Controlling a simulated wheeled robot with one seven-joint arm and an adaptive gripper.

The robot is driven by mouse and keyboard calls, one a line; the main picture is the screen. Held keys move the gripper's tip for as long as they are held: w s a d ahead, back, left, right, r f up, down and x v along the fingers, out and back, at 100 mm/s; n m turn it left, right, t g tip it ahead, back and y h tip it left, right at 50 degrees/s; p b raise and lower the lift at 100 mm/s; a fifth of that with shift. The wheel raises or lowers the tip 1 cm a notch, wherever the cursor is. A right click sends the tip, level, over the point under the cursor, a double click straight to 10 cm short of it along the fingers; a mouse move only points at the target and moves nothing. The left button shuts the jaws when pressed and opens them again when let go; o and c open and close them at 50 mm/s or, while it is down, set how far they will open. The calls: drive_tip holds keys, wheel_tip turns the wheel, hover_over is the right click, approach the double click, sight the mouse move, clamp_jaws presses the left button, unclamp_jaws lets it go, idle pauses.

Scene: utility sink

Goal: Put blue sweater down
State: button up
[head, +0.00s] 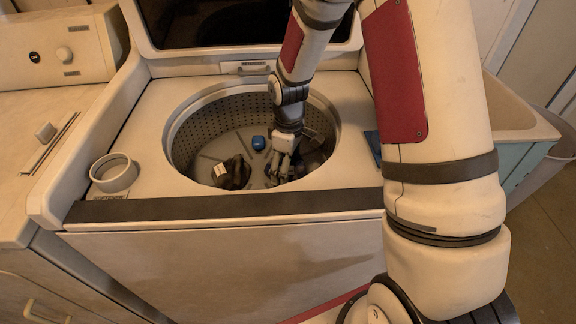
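My gripper (281,169) reaches down into the open drum (195,130) of a top-loading washer, at its right half. Its fingers are small and partly merge with what lies behind them, so I cannot tell whether they are open or shut. A dark cloth-like thing (313,157) lies beside and behind the gripper; its colour is too dark to say whether it is the blue sweater. A dark brown crumpled item with a white tag (232,173) lies on the drum floor left of the gripper. A small bright blue thing (258,143) shows near the drum's middle.
The washer's raised lid (142,38) stands behind the drum. A round cream ring (114,173) sits on the left of its top. A second machine (50,120) adjoins on the left. A utility sink (520,120) is at the right, partly hidden by my arm.

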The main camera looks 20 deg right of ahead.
drive_tip(key=o, duration=1.2)
drive_tip(key=shift+f, duration=0.1)
wheel_tip(320, 180, up, 12)
drive_tip(key=p, duration=0.2)
drive_tip(key=shift+r, duration=0.2)
drive_tip(key=s+r+m+t, duration=0.1)
drive_tip(key=s+r+m, duration=0.4)
drive_tip(key=s+r, duration=0.95)
drive_tip(key=s+a+r+m+t, duration=0.1)
drive_tip(key=s+m, duration=0.3)
drive_tip(key=s, duration=1.2)
drive_tip(key=shift+s+a, duration=0.2)
drive_tip(key=shift+a, duration=0.2)
